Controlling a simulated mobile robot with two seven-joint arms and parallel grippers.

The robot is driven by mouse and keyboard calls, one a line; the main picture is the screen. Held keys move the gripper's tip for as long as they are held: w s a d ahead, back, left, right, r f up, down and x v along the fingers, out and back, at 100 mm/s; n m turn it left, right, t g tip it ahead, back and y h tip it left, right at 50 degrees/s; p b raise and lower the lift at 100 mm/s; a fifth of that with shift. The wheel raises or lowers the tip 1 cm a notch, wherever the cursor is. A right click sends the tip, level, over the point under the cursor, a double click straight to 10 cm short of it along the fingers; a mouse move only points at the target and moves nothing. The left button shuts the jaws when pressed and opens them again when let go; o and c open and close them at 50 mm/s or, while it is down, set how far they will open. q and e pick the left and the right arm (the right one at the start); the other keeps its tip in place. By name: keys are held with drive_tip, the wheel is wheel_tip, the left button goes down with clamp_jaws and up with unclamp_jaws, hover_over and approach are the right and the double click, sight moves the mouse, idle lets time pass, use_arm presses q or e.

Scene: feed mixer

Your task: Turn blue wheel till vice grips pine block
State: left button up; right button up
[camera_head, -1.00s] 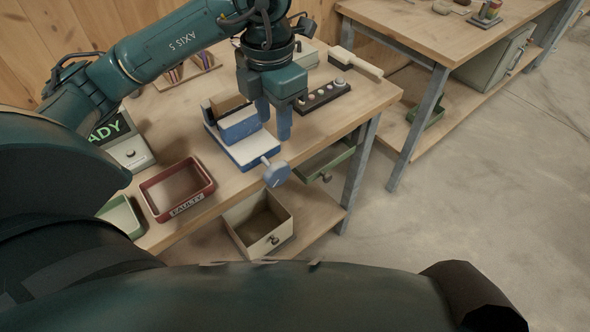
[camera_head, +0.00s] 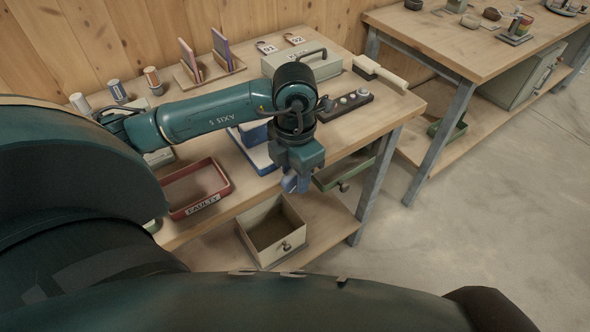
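The vice (camera_head: 262,160) is on the bench, largely covered by my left arm; parts of its blue body and pale base show. The pine block is hidden behind the arm. My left gripper (camera_head: 296,183) points down just past the bench's front edge, at the vice's front end. Blue parts of the wheel (camera_head: 303,185) show at its fingertips, so the fingers are at the wheel. Whether they are closed on it, I cannot tell. My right gripper is not in view.
A red tray (camera_head: 228,187) labelled FAULTY is left of the vice. A dark strip of knobs (camera_head: 345,106), a brush (camera_head: 382,74) and a grey case (camera_head: 318,62) stand behind and right. An open drawer (camera_head: 262,264) is below the bench edge. A second bench (camera_head: 440,42) stands right.

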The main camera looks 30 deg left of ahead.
use_arm(q)
drive_tip(key=shift+c, duration=0.6)
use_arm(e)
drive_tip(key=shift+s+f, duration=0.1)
use_arm(q)
clamp_jaws()
drive_tip(key=shift+w+d+r+g, duration=0.1)
drive_tip(key=shift+g, duration=0.2)
drive_tip(key=shift+w+g+y+p, duration=0.25)
drive_tip(key=shift+g+y+p, duration=0.25)
drive_tip(key=shift+g+p, duration=0.3)
drive_tip(key=shift+w+d+r+g+y+p, duration=0.1)
drive_tip(key=shift+g+y+p, duration=0.15)
drive_tip(key=shift+g+p, duration=0.35)
drive_tip(key=shift+w+d+r+g+y+p, duration=0.1)
drive_tip(key=shift+g+y+p, duration=0.15)
drive_tip(key=shift+g+p, duration=0.3)
drive_tip(key=shift+w+f+g+y+p, duration=0.15)
drive_tip(key=shift+f+g+y+p, duration=0.15)
drive_tip(key=shift+g+p, duration=0.6)
drive_tip(key=shift+f+g+y+p, duration=0.2)
drive_tip(key=shift+g+y+p, duration=0.1)
drive_tip(key=shift+g+p, duration=0.3)
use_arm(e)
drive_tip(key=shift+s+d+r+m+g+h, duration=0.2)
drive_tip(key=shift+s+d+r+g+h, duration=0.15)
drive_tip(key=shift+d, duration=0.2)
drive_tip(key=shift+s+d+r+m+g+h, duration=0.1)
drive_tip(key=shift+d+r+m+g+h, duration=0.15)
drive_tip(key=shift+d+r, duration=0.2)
